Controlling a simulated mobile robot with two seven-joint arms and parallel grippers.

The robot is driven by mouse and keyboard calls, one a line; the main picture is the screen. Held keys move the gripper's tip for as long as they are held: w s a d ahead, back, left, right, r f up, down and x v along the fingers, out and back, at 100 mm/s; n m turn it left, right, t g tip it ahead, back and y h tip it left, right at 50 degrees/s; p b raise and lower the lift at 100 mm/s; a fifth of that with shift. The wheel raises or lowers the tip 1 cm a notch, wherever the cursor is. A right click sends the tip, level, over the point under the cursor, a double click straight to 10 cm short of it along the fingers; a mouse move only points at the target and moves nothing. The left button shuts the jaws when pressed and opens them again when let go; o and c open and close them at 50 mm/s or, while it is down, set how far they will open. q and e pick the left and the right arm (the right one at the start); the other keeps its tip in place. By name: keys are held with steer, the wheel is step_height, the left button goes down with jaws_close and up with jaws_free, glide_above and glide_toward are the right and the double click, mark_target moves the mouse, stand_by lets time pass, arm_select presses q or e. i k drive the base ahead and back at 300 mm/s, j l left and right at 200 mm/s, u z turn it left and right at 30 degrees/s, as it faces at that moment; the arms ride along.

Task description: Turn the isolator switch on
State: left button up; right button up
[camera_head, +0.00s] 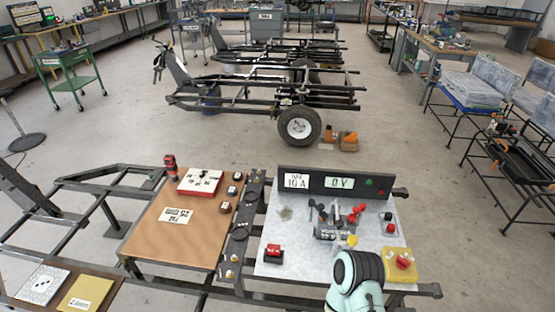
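A yellow box with a red rotary knob (402,262), which looks like the isolator switch, sits at the front right corner of the light grey board (300,255). Its knob position is too small to read. A pale green and black arm link of mine comes in from the bottom edge, just left of the yellow box. No gripper fingers can be made out on it. My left arm and gripper are out of the picture. A dark panel (335,184) at the back of the board reads "10 A" and "0 V".
A device with black and red terminals (338,222) stands mid-board. A red button box (273,252) is at left, and another red-topped switch (389,224) stands behind the yellow box. A brown board (150,240) with a red-white box (200,182) lies left.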

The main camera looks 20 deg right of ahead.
mark_target(401, 262)
steer(key=z, duration=2.15)
steer(key=i+l, duration=0.15)
steer(key=l, duration=0.15)
steer(key=i+l, duration=0.15)
steer(key=l, duration=0.2)
steer(key=i+l+u, duration=0.1)
steer(key=i+l, duration=0.25)
steer(key=l, duration=0.3)
steer(key=i+l, duration=0.15)
steer(key=l, duration=0.2)
